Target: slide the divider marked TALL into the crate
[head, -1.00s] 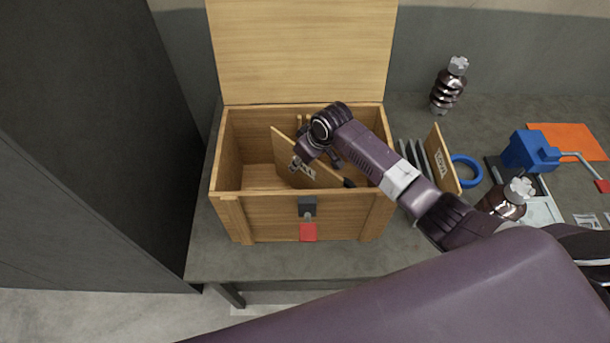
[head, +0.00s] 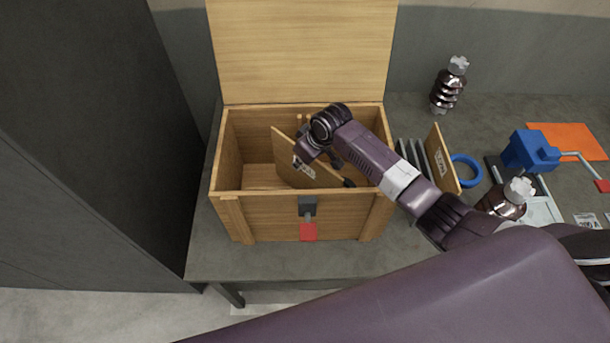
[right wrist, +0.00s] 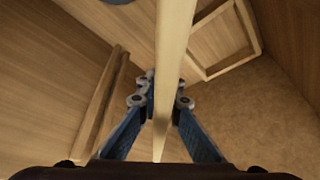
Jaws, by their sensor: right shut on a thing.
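The wooden crate (head: 232,209) stands on the bench with its lid up. My right gripper (head: 318,160) is down in the crate's mouth. It is shut on a thin wooden divider (head: 287,161), which stands tilted and slanting across the inside of the crate, partly below the rim. A label on the divider is partly covered by the gripper, so I cannot read it. In the right wrist view the fingers (right wrist: 162,103) pinch the divider's edge (right wrist: 172,60) from both sides, with the crate's inner walls around. Whether the divider sits in a guide is hidden. My left gripper is not in view.
Another labelled wooden panel (head: 440,160) stands in a rack right of the crate, near a blue ring (head: 466,172). A dark insulator (head: 450,87), a blue cranked device (head: 530,152) and an orange mat (head: 566,141) are further right. A latch with a red tab (head: 308,232) hangs at the crate's front.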

